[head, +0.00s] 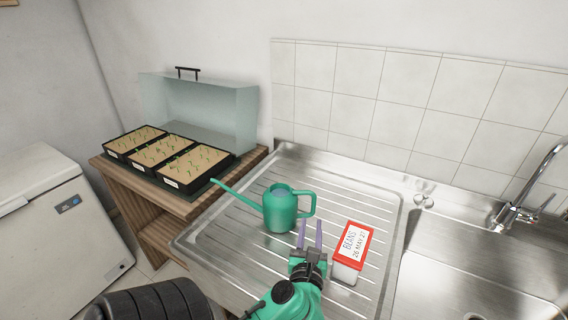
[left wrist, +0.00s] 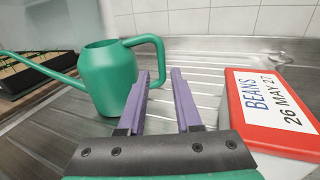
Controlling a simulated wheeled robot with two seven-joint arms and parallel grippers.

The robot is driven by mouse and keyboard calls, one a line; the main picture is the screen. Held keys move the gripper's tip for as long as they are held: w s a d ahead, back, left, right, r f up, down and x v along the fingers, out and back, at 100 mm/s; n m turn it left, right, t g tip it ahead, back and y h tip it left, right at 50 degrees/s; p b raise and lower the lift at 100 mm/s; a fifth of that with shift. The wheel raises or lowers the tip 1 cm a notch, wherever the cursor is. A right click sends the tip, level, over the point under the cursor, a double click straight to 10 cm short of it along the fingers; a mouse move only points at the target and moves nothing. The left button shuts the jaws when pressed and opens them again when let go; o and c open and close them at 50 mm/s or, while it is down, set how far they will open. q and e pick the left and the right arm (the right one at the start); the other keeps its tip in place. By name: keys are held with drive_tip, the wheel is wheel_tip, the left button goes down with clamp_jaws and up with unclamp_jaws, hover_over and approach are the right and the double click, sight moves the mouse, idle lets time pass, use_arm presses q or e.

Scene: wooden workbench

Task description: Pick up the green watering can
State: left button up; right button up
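The green watering can (head: 279,209) stands upright on the ribbed metal drainboard, its spout to the left and its handle to the right. In the left wrist view the can (left wrist: 105,78) is ahead and left of the fingers, and its handle arches toward the space above them. My left gripper (head: 309,236) is open, its two purple fingers apart and pointing toward the can's handle side. In the left wrist view the gripper (left wrist: 163,82) has nothing between its fingers. I cannot see my right gripper.
A red-and-white box labelled beans (head: 352,246) stands just right of my left gripper. The steel drainboard (head: 330,175) is bare behind the can. A sink with a tap (head: 515,214) lies right. Seedling trays (head: 197,165) sit on a wooden stand left, beside a clear cover (head: 225,110).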

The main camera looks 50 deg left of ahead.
sight(315, 191)
use_arm(q)
drive_tip(key=w+a+p, duration=0.1)
drive_tip(key=w+a+r+p, duration=0.2)
drive_tip(key=w, duration=0.1)
drive_tip(key=shift+w+a, duration=0.1)
drive_tip(key=shift+a, duration=0.1)
drive_tip(key=x, duration=0.2)
drive_tip(key=p+x, duration=0.1)
drive_tip(key=x, duration=0.4)
drive_tip(key=shift+w+a+f+p, duration=0.1)
drive_tip(key=shift+w+f+p, duration=0.15)
drive_tip(key=shift+f+p, duration=0.1)
clamp_jaws()
use_arm(e)
drive_tip(key=r, duration=0.1)
drive_tip(key=s+r, duration=0.1)
drive_tip(key=r, duration=0.1)
drive_tip(key=s+d+r, duration=0.1)
drive_tip(key=shift+r, duration=0.35)
drive_tip(key=shift+d, duration=0.25)
use_arm(q)
drive_tip(key=shift+r, duration=0.15)
